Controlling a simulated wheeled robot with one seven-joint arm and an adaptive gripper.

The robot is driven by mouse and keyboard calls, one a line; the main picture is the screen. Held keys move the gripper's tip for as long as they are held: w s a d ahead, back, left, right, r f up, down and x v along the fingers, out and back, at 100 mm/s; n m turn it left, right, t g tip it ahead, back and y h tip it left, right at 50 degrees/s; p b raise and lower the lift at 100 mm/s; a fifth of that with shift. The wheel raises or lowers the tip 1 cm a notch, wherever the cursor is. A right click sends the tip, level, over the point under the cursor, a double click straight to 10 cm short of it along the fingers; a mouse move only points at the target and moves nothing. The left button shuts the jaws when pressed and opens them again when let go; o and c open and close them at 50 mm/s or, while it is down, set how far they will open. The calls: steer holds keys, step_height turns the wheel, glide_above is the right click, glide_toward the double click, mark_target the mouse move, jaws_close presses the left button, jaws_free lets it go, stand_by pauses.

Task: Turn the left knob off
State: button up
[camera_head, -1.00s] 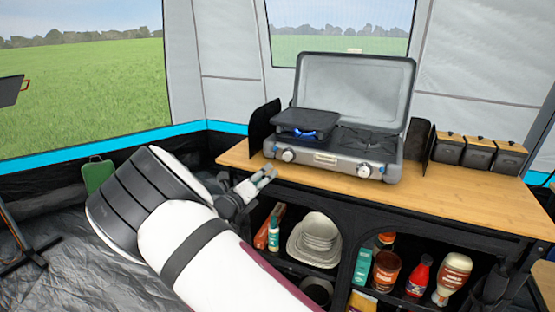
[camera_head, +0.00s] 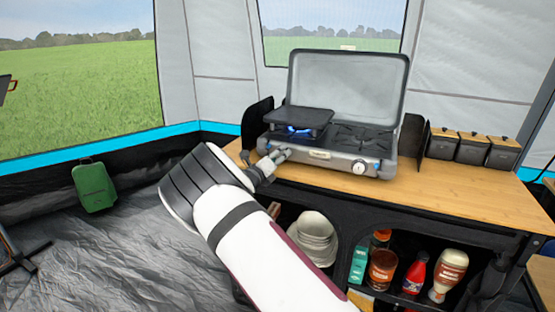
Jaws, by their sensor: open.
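The two-burner camping stove (camera_head: 325,150) stands on the wooden table with its lid up. A blue flame (camera_head: 299,130) burns under the dark griddle plate (camera_head: 301,117) on the left burner. The right knob (camera_head: 358,166) shows plainly on the stove front. My gripper (camera_head: 281,153) is open at the left part of the stove front, where the left knob is, and hides that knob. I cannot tell whether the fingers touch it or stand around it.
The wooden table (camera_head: 440,188) has bare room right of the stove. Several lidded dark canisters (camera_head: 472,147) stand at its back right.

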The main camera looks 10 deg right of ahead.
jaws_close()
